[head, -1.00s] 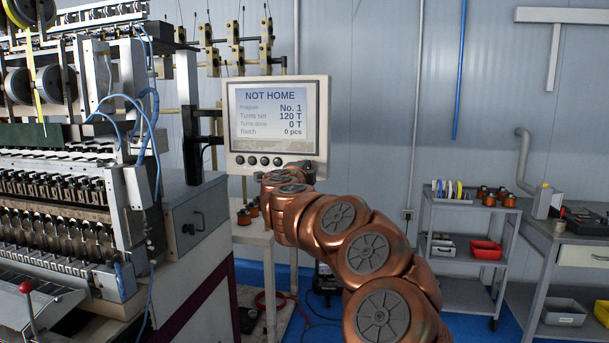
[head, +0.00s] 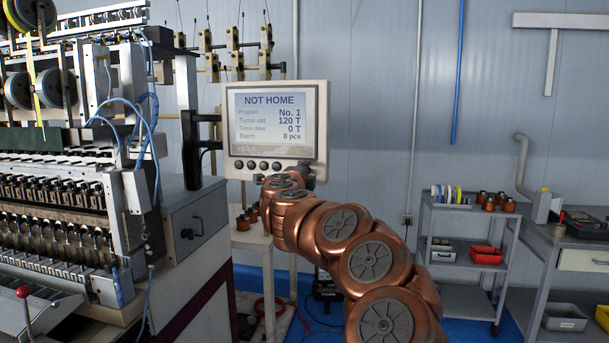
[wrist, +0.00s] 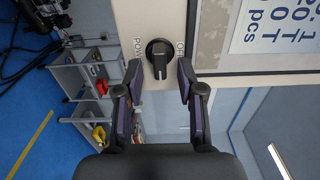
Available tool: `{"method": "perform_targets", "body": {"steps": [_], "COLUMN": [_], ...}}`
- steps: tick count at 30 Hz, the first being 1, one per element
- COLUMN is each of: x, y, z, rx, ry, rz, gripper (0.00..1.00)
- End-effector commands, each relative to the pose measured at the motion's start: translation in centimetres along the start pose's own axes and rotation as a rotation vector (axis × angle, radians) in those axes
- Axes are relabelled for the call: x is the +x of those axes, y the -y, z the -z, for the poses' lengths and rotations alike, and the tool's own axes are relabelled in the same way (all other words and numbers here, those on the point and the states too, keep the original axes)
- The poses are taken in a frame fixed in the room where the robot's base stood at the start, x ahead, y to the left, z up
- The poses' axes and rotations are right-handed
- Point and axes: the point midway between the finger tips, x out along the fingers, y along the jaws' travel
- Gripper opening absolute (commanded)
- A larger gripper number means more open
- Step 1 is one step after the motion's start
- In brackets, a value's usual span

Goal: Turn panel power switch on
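The control panel (head: 318,130) is a beige box with a lit screen reading NOT HOME, at centre in the head view. Its lower edge shows several dark round buttons. The power switch (wrist: 159,57) is a black rotary knob on the panel's beige face in the wrist view. Part of a POWER label shows to its left, and a partly covered label to its right. My gripper (wrist: 156,72) is open, with one finger on each side of the knob. Whether the fingers touch it I cannot tell. In the head view the switch is not clearly visible near my wrist.
The coil winding machine (head: 60,190) stands on the left, close to the panel. A grey trolley (head: 462,270) with spools and a red bin stands to the right, beside a workbench (head: 575,262). A small table (head: 250,238) with copper coils is below the panel.

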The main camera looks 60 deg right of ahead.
Motion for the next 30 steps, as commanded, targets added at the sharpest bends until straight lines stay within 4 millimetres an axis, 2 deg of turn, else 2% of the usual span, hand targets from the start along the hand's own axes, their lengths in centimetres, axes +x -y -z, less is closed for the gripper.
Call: {"method": "perform_targets", "body": {"steps": [8,14,30], "x": [-0.1,-1.4,-8.7], "y": [0.0,-0.1,0.1], "z": [-0.1,-0.1,0.0], "rx": [-0.001,-0.001,0.001], "ry": [0.001,0.002,0.003], "rz": [0.0,-0.002,0.002], "gripper": [0.39,0.39,0.39]}}
